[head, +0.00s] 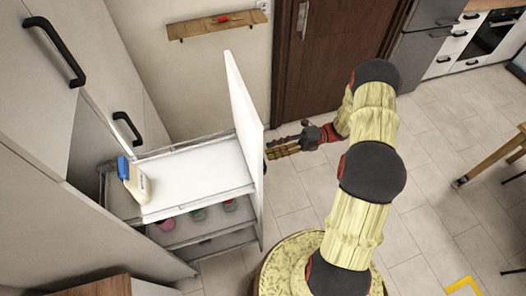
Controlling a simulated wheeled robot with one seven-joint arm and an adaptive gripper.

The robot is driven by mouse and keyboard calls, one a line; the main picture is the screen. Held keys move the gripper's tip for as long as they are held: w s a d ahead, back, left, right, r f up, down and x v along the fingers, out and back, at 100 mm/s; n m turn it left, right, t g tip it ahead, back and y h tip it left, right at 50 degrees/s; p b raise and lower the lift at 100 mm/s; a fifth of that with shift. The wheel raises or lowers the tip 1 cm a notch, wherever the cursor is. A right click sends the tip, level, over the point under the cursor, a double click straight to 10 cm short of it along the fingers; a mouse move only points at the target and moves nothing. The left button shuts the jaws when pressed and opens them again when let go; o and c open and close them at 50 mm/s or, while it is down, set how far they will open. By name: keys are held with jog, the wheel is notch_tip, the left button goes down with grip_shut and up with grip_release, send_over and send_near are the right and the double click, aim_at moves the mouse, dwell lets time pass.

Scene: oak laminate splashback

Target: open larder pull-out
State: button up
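The larder pull-out (196,184) stands out from the tall white cabinet in the head view, left of centre. Its tall white front panel (243,130) is seen nearly edge-on, and its shelves show behind it. A bottle with a blue cap (135,180) stands on the top shelf, and several jars stand on the shelf below. My gripper (268,151) is just right of the front panel, pointing left at it. Its fingertips are close to the panel's outer face; contact cannot be told. The panel's handle is not visible. Whether the fingers are apart or closed is unclear.
Tall white cabinet doors with black handles (127,127) stand at left. A wooden wall shelf (211,25) and a dark brown door (330,50) are behind. A wooden table (497,158) is at the right edge. Tiled floor (440,200) is free on the right.

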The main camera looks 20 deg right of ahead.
jog(key=d, duration=0.6)
jog(key=shift+s+d, duration=0.15)
jog(key=shift+s, duration=0.1)
